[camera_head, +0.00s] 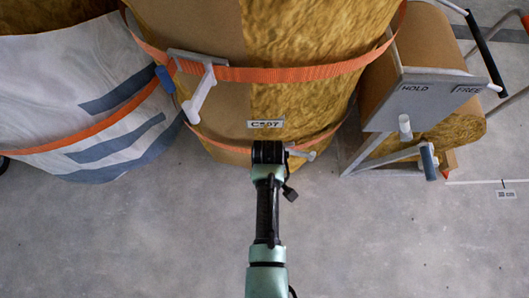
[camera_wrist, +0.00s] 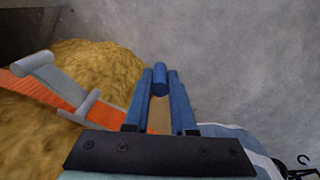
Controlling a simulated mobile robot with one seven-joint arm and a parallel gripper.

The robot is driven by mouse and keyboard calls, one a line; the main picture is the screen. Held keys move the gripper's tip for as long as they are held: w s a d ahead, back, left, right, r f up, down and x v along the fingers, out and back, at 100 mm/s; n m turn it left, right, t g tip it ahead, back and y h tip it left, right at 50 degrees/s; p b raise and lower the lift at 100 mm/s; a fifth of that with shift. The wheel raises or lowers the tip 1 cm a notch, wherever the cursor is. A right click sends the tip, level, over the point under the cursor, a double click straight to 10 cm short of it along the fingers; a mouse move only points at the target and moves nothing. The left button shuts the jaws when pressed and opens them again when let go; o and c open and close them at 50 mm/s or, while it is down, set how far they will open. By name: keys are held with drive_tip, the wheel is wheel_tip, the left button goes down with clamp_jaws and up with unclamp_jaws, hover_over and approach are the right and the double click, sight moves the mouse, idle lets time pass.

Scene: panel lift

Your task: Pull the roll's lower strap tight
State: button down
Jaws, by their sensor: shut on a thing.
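The roll (camera_head: 300,105) stands upright, golden and fibrous with a brown wrap. Its lower orange strap (camera_head: 222,148) runs around it near the base, partly hidden behind my gripper (camera_head: 268,152). Grey strap hardware (camera_head: 302,154) shows just right of my gripper. In the wrist view, my blue fingers (camera_wrist: 160,88) are shut on a short blue grip (camera_wrist: 160,78) at their tips. An orange strap (camera_wrist: 62,95) with a grey buckle (camera_wrist: 85,106) crosses the golden roll (camera_wrist: 105,70) to the left of the fingers. The link between grip and strap is hidden.
An upper orange strap (camera_head: 290,75) with a pale lever (camera_head: 199,95) circles the roll. A white-and-blue wrapped roll (camera_head: 75,90) stands left. A grey HOLD/FREE panel (camera_head: 420,98) and frame with a blue-gripped lever (camera_head: 428,162) stand right. The front floor (camera_head: 390,240) is clear.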

drive_tip(key=s+d+p, duration=0.1)
drive_tip(key=s+p, duration=0.2)
drive_tip(key=s, duration=0.3)
drive_tip(key=shift+s+f, duration=0.1)
drive_tip(key=shift+s, duration=0.05)
drive_tip(key=c, duration=0.8)
unclamp_jaws()
drive_tip(key=shift+o, duration=0.2)
drive_tip(key=shift+w, duration=0.2)
wheel_tip(320, 180, up, 13)
drive_tip(key=p, duration=0.6)
